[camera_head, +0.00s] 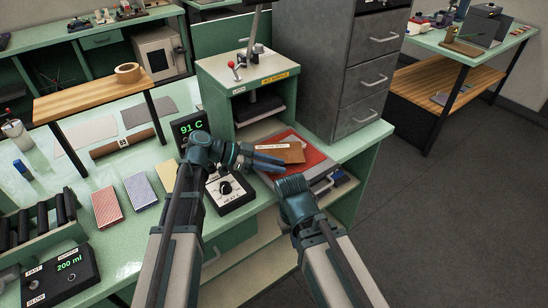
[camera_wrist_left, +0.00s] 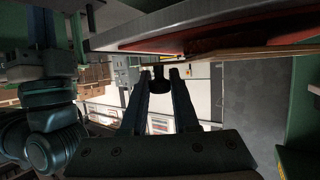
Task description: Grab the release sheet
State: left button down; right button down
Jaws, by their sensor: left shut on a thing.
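The release sheet (camera_head: 289,153) is a thin brown sheet with a white label strip, lying over a red pad (camera_head: 306,144) in front of the green press. My left gripper (camera_head: 283,164) is at the sheet's near left edge, shut on it. In the left wrist view the sheet's thin tan edge (camera_wrist_left: 245,53) runs to the fingertips (camera_wrist_left: 159,74); a dark round part shows between the fingers. My right gripper (camera_head: 292,184) is just below the pad's near edge; its fingers are hidden, so its opening does not show.
The green press (camera_head: 247,85) stands behind the pad, and a grey drawer cabinet (camera_head: 345,65) to its right. A dial box (camera_head: 232,190) and a 91 C display (camera_head: 188,126) are close on the left. Open floor is at right.

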pick_arm(q)
jog(key=shift+r, duration=0.15)
notch_tip(320, 180, up, 10)
jog(key=p, duration=1)
jog(key=shift+f, duration=0.2)
